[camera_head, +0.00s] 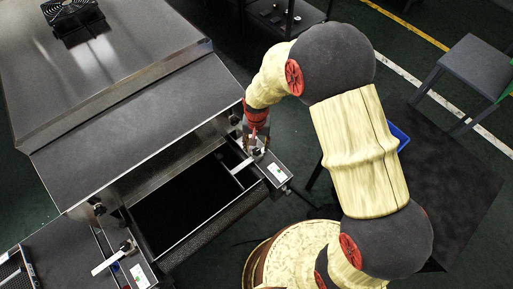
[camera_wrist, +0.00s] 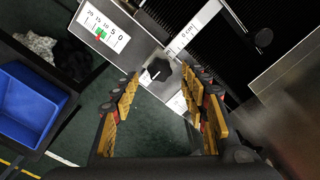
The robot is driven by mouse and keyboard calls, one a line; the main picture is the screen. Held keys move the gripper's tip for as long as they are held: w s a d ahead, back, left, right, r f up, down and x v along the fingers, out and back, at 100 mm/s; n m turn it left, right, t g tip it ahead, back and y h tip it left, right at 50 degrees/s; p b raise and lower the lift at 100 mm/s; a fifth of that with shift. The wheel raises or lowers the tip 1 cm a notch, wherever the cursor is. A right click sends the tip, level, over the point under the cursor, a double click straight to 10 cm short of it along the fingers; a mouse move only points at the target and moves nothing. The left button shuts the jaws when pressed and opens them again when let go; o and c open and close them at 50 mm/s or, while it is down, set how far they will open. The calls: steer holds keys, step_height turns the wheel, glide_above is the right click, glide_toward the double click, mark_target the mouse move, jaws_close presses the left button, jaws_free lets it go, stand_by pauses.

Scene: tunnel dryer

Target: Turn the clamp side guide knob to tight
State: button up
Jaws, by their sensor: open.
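The side guide knob (camera_wrist: 158,70) is black and sits on a grey metal bracket (camera_wrist: 142,45) in the wrist view. My gripper (camera_wrist: 160,84) is open, with its yellow-padded fingers apart. In the picture the knob lies between and just beyond the fingertips; I cannot tell if they touch it. In the head view my gripper (camera_head: 255,138) points down over the same bracket at the dryer's right corner, and the small dark knob (camera_head: 257,152) shows just below the fingers. The flat guide bar (camera_wrist: 196,26) with a printed scale runs away from the knob. Whether the knob is tight cannot be seen.
A scale plate with a green mark (camera_wrist: 104,31) lies beside the knob. A second, similar clamp (camera_head: 127,247) is at the dryer's lower left. The dryer hood (camera_head: 130,125) rises beside my gripper. A blue bin (camera_wrist: 32,100) stands on a dark table to the right.

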mark_target(257, 151)
step_height(257, 151, up, 9)
stand_by(0.3)
stand_by(0.5)
steer(key=s+d+r+n+t+b, duration=0.1)
steer(key=s+d+r+t+b, duration=0.1)
steer(key=s+d+r, duration=0.5)
steer(key=s+d+r+n+t+b, duration=0.1)
steer(key=s+d+r+t+b, duration=0.2)
steer(key=s+d+r, duration=0.4)
steer(key=s+r, duration=0.6)
steer(key=r, duration=0.2)
steer(key=shift+r+t, duration=0.15)
steer(key=shift+t, duration=0.15)
steer(key=shift+d, duration=0.1)
steer(key=shift+c, duration=0.9)
